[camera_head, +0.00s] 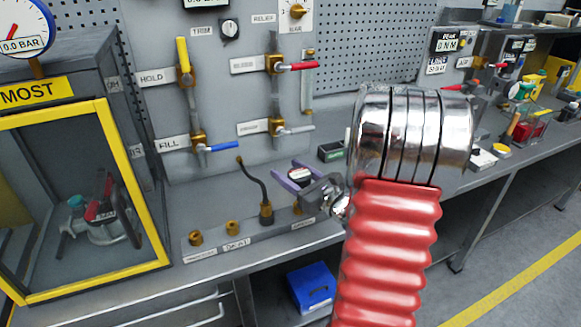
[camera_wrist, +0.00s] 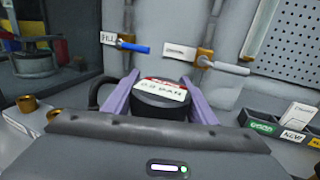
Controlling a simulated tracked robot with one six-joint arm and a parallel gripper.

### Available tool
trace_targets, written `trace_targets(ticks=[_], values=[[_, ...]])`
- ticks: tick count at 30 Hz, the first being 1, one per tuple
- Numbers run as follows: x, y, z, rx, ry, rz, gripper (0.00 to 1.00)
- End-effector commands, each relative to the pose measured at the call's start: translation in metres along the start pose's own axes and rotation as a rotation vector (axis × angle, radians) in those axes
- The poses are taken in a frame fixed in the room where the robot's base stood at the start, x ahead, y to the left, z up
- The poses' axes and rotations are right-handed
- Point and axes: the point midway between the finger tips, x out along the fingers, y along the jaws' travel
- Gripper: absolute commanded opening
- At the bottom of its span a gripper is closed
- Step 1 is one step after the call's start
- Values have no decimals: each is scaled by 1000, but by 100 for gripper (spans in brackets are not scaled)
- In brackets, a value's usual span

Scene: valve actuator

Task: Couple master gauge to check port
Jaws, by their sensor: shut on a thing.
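My gripper (camera_head: 297,180) reaches in from the right, with two purple fingers shut on the master gauge. The gauge (camera_head: 301,174) is a dark round body with a red and white display; in the wrist view it (camera_wrist: 160,92) sits between the fingers (camera_wrist: 163,98), display facing up. A brass fitting (camera_head: 297,208) shows just below the gauge at the right end of the port strip (camera_head: 250,238). I cannot tell whether the gauge touches it. The strip's labels are too small to read surely, so I cannot tell which is the check port.
A hose (camera_head: 252,177) rises from a brass port left of my gripper. Two capped brass ports (camera_head: 232,228) stand farther left. A blue-handled valve (camera_head: 218,148) and a grey-handled valve (camera_head: 296,130) are behind. A yellow-framed cabinet (camera_head: 85,200) stands left.

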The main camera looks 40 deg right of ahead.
Motion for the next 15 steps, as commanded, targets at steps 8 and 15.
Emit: trace_targets(ticks=[8, 15], values=[[-1, -1, -17, 0, -1, -1, 19], [-1, -1, -21, 0, -1, -2, 19]])
